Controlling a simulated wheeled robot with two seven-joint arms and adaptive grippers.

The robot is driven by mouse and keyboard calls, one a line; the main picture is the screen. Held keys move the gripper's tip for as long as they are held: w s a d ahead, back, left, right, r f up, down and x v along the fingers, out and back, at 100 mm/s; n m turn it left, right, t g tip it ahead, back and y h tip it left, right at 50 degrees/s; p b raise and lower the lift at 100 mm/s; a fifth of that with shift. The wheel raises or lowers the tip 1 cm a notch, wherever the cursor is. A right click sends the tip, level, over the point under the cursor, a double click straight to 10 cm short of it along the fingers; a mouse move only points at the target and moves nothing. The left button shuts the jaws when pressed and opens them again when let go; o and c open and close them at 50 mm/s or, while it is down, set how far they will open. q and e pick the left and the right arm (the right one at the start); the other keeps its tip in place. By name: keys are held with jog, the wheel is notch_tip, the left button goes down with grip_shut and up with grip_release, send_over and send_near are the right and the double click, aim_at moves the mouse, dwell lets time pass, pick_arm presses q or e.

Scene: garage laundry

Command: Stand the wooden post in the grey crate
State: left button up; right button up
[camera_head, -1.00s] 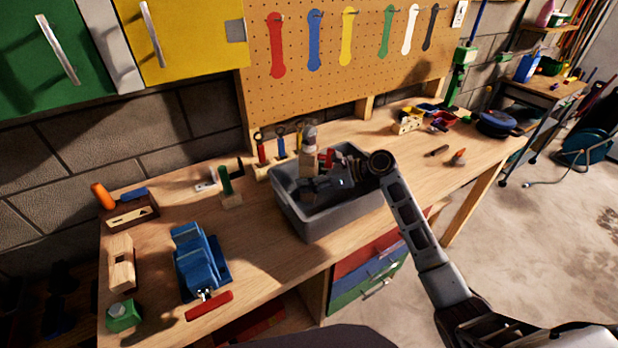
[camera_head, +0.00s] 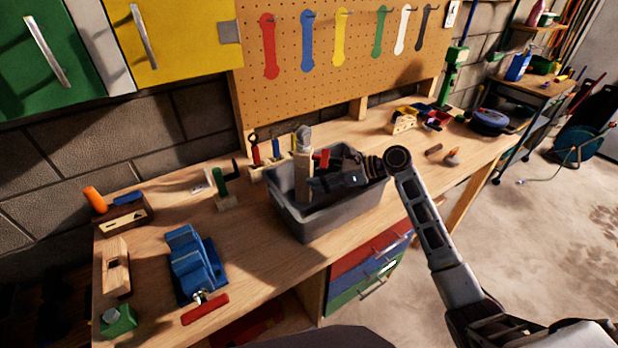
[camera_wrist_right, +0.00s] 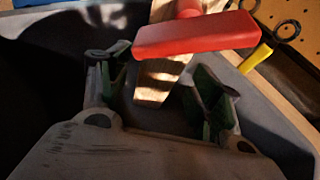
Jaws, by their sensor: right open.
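The wooden post (camera_head: 303,178), with a grey rounded top and a red T-shaped piece (camera_head: 322,158) on its side, stands about upright inside the grey crate (camera_head: 325,221). My right gripper (camera_head: 314,184) is over the crate, just right of the post. In the right wrist view the gripper (camera_wrist_right: 160,92) is open. The post (camera_wrist_right: 162,72) shows just beyond and between its fingers, with the red piece (camera_wrist_right: 195,34) above. I cannot tell whether a finger touches it. The post's foot is hidden in the head view. My left gripper is not in view.
A blue vise (camera_head: 190,262) with a red handle stands on the workbench (camera_head: 245,235) left of the crate. A rack of small tools (camera_head: 256,170) is behind the crate. Small parts and a blue round item (camera_head: 490,122) lie to the right. The bench just left of the crate is clear.

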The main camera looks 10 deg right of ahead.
jog(key=v, duration=0.7)
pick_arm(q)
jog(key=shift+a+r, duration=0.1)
pick_arm(e)
jog(key=shift+a+r, duration=0.1)
dwell(0.5)
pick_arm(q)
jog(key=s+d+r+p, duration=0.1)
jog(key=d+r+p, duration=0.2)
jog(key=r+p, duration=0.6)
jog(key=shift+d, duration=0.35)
pick_arm(e)
notch_tip(320, 180, up, 9)
jog(key=shift+r, duration=0.1)
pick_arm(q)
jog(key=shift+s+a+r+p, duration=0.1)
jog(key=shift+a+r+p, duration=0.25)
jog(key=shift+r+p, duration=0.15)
pick_arm(e)
jog(key=shift+r, duration=0.45)
